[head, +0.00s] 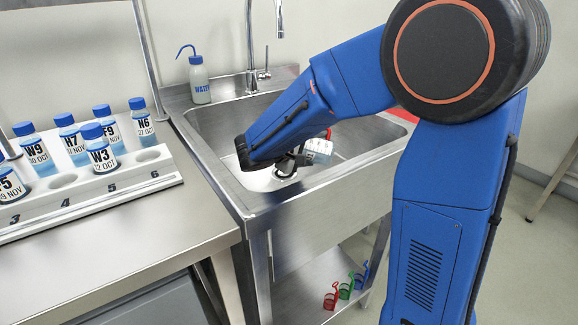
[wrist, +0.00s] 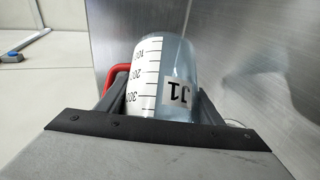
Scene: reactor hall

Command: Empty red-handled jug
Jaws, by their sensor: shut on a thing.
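My gripper (head: 288,167) is shut on the red-handled jug (head: 318,148) and holds it over the sink basin (head: 205,140). The jug is clear, with a white scale and a label, and looks tilted in the head view. In the wrist view the jug (wrist: 178,75) sits between my gripper's fingers (wrist: 165,105). Its scale numbers and "J1" label appear upside down there, and its red handle (wrist: 118,72) is at the left. I cannot tell how much liquid is in it.
A rack (head: 90,205) with several blue-capped bottles stands on the counter at left. A wash bottle (head: 199,82) is at the sink's back left corner, beside the tap (head: 252,60). Red, green and blue small items (head: 345,290) sit on the shelf below.

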